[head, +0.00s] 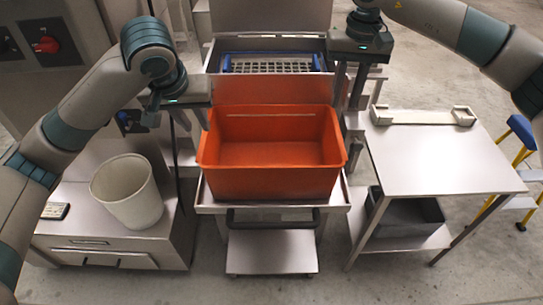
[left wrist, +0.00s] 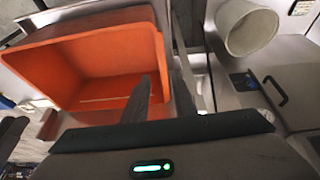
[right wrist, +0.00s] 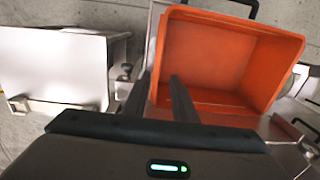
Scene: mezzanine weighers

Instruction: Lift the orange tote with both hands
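The orange tote (head: 275,170) is an open, empty bin standing level on a metal cart top. Its inside also shows in the left wrist view (left wrist: 95,65) and right wrist view (right wrist: 215,60). My left gripper (head: 194,118) is at the tote's left side near the back corner. In the left wrist view its fingers (left wrist: 161,75) are apart, one over the inside and one outside the side wall. My right gripper (head: 348,88) is at the right back corner. Its fingers (right wrist: 160,78) are apart on either side of that wall's line. Contact with the rim cannot be told.
A white bin (head: 128,195) stands on the cabinet at left. A metal table (head: 440,165) with a pale holder (head: 423,116) stands at right, a grey tub (head: 408,215) below it. A blue-edged tray (head: 275,63) lies behind the tote. A dark handle (head: 272,219) is in front.

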